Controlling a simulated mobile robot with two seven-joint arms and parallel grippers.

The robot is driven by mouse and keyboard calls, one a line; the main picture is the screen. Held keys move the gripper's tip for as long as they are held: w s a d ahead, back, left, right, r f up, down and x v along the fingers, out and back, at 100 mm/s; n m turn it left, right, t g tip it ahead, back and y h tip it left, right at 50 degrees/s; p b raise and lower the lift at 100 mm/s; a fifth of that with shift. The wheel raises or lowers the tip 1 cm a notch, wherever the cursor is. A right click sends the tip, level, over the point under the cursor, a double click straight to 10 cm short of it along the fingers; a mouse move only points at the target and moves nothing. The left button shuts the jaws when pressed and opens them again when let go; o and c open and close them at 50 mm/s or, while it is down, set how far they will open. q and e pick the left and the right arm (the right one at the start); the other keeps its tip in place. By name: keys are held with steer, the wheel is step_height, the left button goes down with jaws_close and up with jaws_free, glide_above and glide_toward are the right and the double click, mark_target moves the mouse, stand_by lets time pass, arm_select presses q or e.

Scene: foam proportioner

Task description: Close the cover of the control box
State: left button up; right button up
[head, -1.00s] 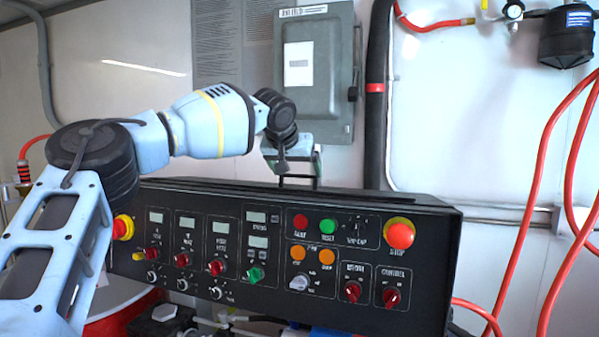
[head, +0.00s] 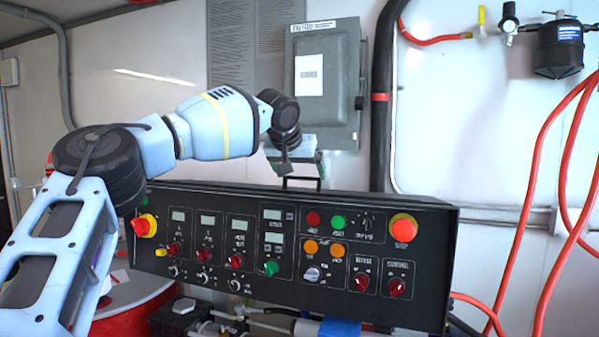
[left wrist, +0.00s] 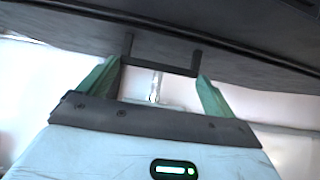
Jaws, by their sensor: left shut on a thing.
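The control box (head: 345,297) is a long black console with knobs, buttons and small displays on the face towards me. A black U-shaped handle (head: 302,182) stands at its top edge. My left gripper (head: 298,174) reaches over the box from the left and is shut on this handle. In the left wrist view the handle (left wrist: 165,68) lies between the two green fingers (left wrist: 157,74), below the dark surface it is fixed to. I cannot tell from these views where the cover's seam or hinge runs. My right gripper is not in view.
A grey wall cabinet (head: 327,92) and a thick black pipe (head: 381,120) are behind the box. Red hoses (head: 548,150) hang at the right. A red drum (head: 125,310) and several pipes and fittings (head: 250,322) lie below the box.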

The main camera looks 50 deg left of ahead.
arm_select(q)
steer(key=shift+s+f, duration=0.1)
steer(key=shift+f, duration=0.1)
steer(key=o, duration=1)
steer(key=shift+o, duration=0.5)
steer(key=shift+s+d+r, duration=0.1)
steer(key=shift+s+r, duration=0.1)
steer(key=shift+r, duration=0.1)
steer(key=shift+s+d+r, duration=0.15)
steer(key=shift+r, duration=0.1)
steer(key=v, duration=0.7)
